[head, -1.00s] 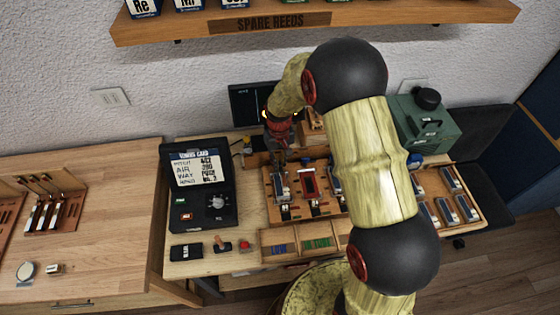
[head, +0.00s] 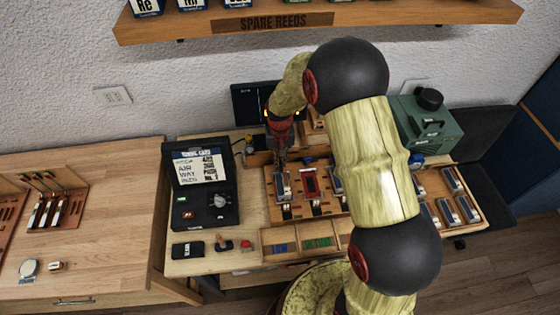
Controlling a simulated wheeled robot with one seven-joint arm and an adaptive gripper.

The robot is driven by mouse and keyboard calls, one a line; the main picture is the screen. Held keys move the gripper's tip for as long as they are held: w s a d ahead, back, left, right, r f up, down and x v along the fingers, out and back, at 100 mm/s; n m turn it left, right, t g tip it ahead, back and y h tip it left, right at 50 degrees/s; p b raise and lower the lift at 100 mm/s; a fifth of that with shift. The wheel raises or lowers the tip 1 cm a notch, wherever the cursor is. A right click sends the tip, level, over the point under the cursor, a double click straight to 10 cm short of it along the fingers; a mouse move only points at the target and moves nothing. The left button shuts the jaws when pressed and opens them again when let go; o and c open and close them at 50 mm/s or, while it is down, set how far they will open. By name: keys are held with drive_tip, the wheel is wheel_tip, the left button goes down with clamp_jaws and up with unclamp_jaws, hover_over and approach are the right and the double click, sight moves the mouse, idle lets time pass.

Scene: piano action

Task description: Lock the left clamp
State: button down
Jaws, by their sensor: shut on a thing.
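My gripper (head: 281,157) points down at the back end of the left slot of the wooden jig (head: 325,207). It is shut on a small part there, which looks like the left clamp; the fingers and the arm's wrist hide most of it, so its lever angle cannot be told. A silver-and-dark block (head: 283,185) lies in the left slot just in front of the fingers. A red block (head: 310,184) sits in the middle slot. Another block (head: 336,182) is in the right slot, partly covered by my arm.
A black case with a card (head: 200,190) stands left of the jig. A dark screen (head: 252,105) is behind my gripper. A green machine (head: 427,125) and a tray of blocks (head: 470,225) are on the right. Labelled bins (head: 290,240) line the front.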

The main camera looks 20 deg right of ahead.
drive_tip(key=c, duration=1.7)
unclamp_jaws()
drive_tip(key=shift+s+f, duration=0.1)
drive_tip(key=shift+c, duration=0.2)
wheel_tip(320, 180, up, 12)
